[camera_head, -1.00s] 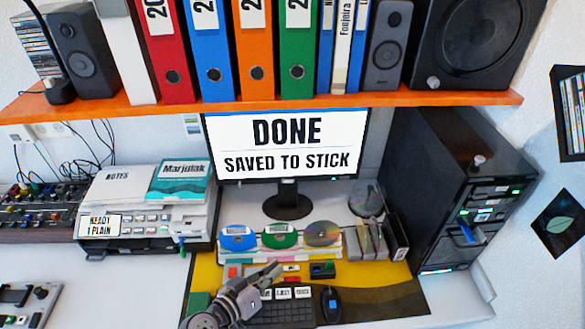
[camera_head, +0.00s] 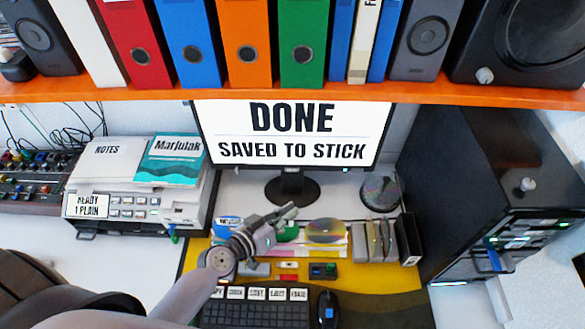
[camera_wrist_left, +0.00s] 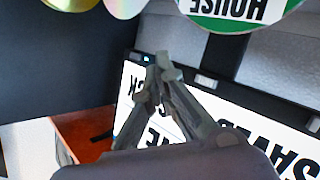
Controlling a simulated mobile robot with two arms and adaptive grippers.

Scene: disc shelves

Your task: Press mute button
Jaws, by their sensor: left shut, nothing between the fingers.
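No button marked mute is readable in either view. The monitor (camera_head: 291,147) shows "DONE SAVED TO STICK". My left gripper (camera_head: 290,208) is shut and empty, in front of the monitor's stand and above the discs. Its fingertips also show in the wrist view (camera_wrist_left: 158,65), overlapping the bezel close to the blue spot. I cannot tell whether they touch. My right gripper is not in view.
A keyboard (camera_head: 255,314) with labelled keys and a mouse (camera_head: 327,308) lie on the yellow mat (camera_head: 400,285). Discs (camera_head: 325,231) stand behind them. A printer (camera_head: 140,205) stands left and a black tower (camera_head: 450,190) right. An orange shelf (camera_head: 400,93) runs above.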

